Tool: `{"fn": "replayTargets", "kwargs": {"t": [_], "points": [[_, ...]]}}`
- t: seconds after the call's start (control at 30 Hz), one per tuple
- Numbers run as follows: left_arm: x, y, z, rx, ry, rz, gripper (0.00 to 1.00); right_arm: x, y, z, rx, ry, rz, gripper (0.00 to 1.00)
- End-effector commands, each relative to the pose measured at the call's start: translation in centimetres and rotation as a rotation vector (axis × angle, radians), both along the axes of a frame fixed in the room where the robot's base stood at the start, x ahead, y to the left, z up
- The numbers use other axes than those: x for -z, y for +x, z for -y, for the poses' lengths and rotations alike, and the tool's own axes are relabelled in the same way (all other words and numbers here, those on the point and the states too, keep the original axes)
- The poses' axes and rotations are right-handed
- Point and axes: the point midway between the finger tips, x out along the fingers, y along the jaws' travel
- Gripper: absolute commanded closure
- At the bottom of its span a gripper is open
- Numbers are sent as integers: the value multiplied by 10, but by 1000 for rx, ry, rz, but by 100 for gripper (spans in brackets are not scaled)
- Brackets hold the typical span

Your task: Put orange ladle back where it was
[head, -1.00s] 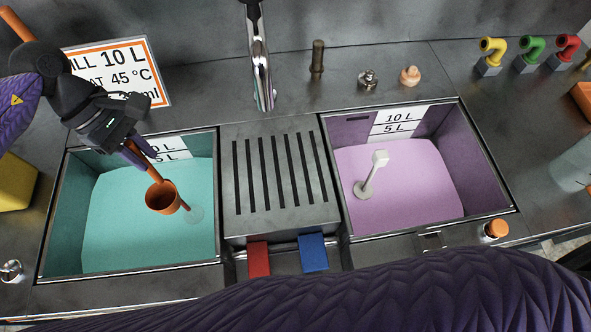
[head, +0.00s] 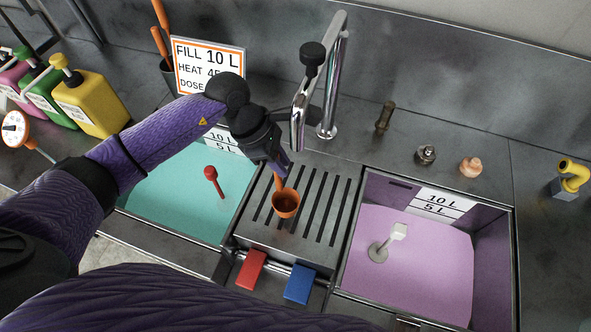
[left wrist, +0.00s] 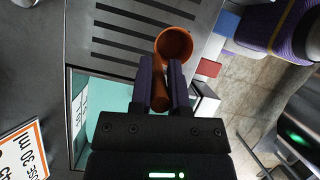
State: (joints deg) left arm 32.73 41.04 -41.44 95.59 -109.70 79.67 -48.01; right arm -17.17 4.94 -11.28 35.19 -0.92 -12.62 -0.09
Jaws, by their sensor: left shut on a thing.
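My left gripper (head: 282,172) is shut on the handle of the orange ladle (head: 286,204). The ladle hangs cup down over the slatted drain board between the two basins, and its cup mouth faces up toward the head camera. In the left wrist view, the ladle cup (left wrist: 175,44) shows beyond the two fingers (left wrist: 162,85), with part of the handle between them. A dark holder (head: 168,72) with orange handles (head: 159,42) stands at the back left, partly behind the sign. My right gripper does not show.
The slatted drain board (head: 330,222) lies between the teal basin (head: 160,205) and the pink basin (head: 440,262). A red stick (head: 211,173) stands in the teal one. The sign (head: 208,62) and tall chrome tap (head: 328,85) stand behind. Coloured jugs (head: 92,104) are at left.

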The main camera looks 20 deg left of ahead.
Motion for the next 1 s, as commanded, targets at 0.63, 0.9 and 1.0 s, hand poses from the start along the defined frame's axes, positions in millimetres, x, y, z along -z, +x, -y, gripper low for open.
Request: {"fn": "replayTargets", "kwargs": {"t": [0.63, 0.9, 1.0], "points": [[38, 1, 26, 1, 2, -1, 100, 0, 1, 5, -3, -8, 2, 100], [39, 1, 26, 1, 2, -1, 44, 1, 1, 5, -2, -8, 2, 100], [39, 1, 25, 1, 2, -1, 44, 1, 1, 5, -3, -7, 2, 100]]}}
